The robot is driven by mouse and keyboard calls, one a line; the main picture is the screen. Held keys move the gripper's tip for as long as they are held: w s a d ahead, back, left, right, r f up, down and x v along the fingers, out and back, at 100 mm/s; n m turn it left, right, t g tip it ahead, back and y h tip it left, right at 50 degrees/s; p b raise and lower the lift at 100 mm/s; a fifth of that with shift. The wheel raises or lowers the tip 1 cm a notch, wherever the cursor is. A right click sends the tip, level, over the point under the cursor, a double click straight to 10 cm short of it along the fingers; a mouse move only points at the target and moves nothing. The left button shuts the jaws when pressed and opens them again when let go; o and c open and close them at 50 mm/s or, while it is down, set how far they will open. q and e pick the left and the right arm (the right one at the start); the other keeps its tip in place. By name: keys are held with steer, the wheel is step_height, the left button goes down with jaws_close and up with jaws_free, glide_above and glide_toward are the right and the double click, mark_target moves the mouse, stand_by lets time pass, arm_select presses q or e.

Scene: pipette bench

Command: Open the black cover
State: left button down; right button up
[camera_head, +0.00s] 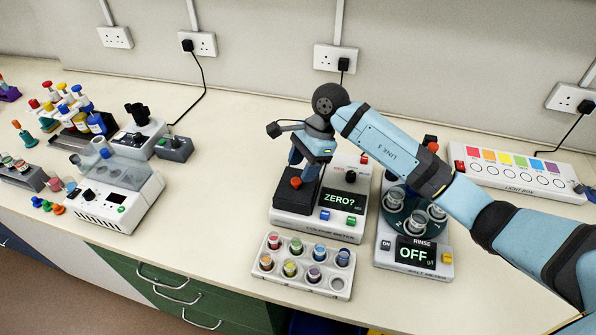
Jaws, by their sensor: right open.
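The black cover (286,196) is a dark block with a red knob (296,183) on top. It sits on the left part of the white colour meter (287,218), whose screen reads "ZERO?". The cover looks closed, though my gripper hides its back part. My right gripper (305,172) points down just above and behind the red knob, with its jaws open. I cannot tell whether a finger touches the cover. My left gripper is not in view.
A rack of coloured vials (304,270) stands in front of the meter. A light box (520,172) lies far right. Bare bench (215,190) is clear left of the meter.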

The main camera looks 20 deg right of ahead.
mark_target(296, 180)
steer(key=shift+x, duration=1.7)
jaws_close()
steer(key=w+d+b, duration=0.2)
steer(key=w, duration=0.1)
steer(key=w+d+b, duration=0.2)
steer(key=w+b, duration=0.1)
steer(key=w+d+b, duration=0.2)
steer(key=b, duration=0.1)
steer(key=shift+w+f, duration=0.2)
steer(key=shift+w, duration=0.2)
steer(key=shift+w+d+r, duration=0.1)
steer(key=shift+w+d, duration=0.05)
steer(key=shift+w, duration=0.1)
steer(key=shift+r, duration=0.1)
jaws_free()
